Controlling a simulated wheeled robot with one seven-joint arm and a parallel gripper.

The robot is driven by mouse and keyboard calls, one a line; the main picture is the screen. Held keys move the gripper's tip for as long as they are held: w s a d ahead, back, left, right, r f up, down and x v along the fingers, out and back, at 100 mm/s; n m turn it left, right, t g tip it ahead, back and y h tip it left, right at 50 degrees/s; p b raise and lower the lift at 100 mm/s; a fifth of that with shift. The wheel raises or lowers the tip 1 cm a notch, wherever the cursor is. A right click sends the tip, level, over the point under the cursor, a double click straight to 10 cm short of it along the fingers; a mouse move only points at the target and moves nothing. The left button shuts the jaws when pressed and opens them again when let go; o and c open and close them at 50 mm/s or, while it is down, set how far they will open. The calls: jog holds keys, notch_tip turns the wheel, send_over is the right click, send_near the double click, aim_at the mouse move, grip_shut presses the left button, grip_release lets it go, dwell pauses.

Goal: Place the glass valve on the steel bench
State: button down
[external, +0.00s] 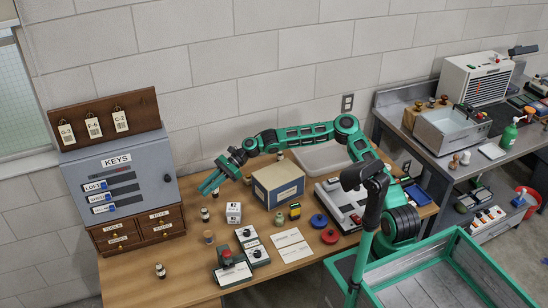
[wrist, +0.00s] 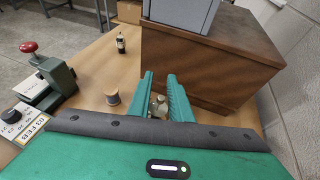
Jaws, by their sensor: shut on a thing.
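The steel bench (external: 455,172) stands at the far right, well away from my gripper.
The grey key cabinet (external: 118,183) stands close left of my gripper. A cardboard box (external: 278,185), a wooden spool (external: 208,237) and a small dark bottle (external: 160,270) are on the table (external: 185,288). The bench holds a grey basin (external: 450,131) and a white machine (external: 476,80). A green-edged cart (external: 435,280) is in front.

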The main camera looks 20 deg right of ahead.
jog(key=w+d+f, duration=0.2)
jog(key=w+f, duration=0.1)
jog(key=w+d+f, duration=0.2)
jog(key=w+f, duration=0.1)
jog(key=w+d+f, duration=0.1)
jog(key=w+f, duration=0.2)
jog(key=w, duration=0.1)
jog(key=shift+d+f, duration=0.2)
jog(key=shift+d, duration=0.2)
jog(key=shift+f, duration=0.6)
jog(key=c, duration=1.6)
grip_release()
jog(key=shift+f, duration=0.1)
jog(key=shift+d, duration=0.1)
jog(key=v, duration=0.9)
jog(key=shift+w+d+r, duration=0.1)
jog(key=shift+d+r, duration=0.1)
jog(key=shift+r, duration=0.35)
jog(key=o, duration=0.3)
jog(key=shift+w+d+r, duration=0.1)
jog(key=shift+d, duration=0.25)
